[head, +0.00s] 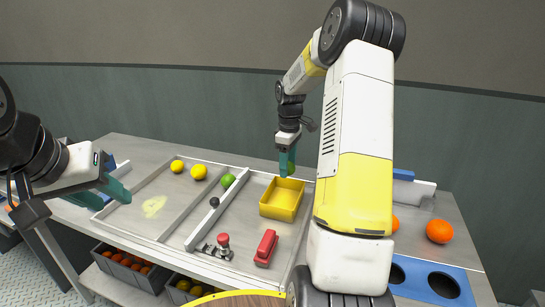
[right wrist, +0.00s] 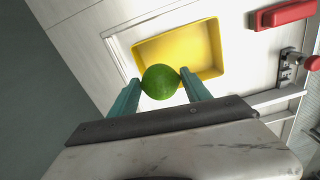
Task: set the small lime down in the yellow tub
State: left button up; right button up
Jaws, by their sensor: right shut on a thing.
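The small lime (right wrist: 160,82) is round and green and sits between the fingertips of my right gripper (right wrist: 160,84), which is shut on it. The yellow tub (right wrist: 211,49) is behind the lime in the right wrist view; its inside looks empty. In the head view my right gripper (head: 287,163) points down above the back edge of the yellow tub (head: 280,212); the held lime is hidden there by the fingers. My left gripper (head: 105,194) is at the left of the table, with its teal fingers apart and nothing seen between them.
Another green fruit (head: 228,181) lies left of the tub, near yellow fruits (head: 199,172) and a small dark ball (head: 214,202). A red block-like tool (head: 266,248) and a red-knobbed clamp (head: 222,245) lie in front. An orange (head: 439,231) sits right, behind a blue panel with holes (head: 468,290).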

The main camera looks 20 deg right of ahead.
notch_tip(320, 180, down, 6)
jog(key=shift+r, duration=0.1)
jog(key=shift+s+a+f, duration=0.1)
jog(key=shift+s+f, duration=0.1)
jog(key=shift+f, duration=0.2)
dwell(0.5)
jog(key=o, duration=1.5)
jog(key=shift+f, duration=0.1)
jog(key=shift+w, duration=0.1)
jog(key=shift+w+r, duration=0.1)
jog(key=shift+r, duration=0.3)
notch_tip(320, 180, up, 7)
jog(key=shift+r, duration=0.15)
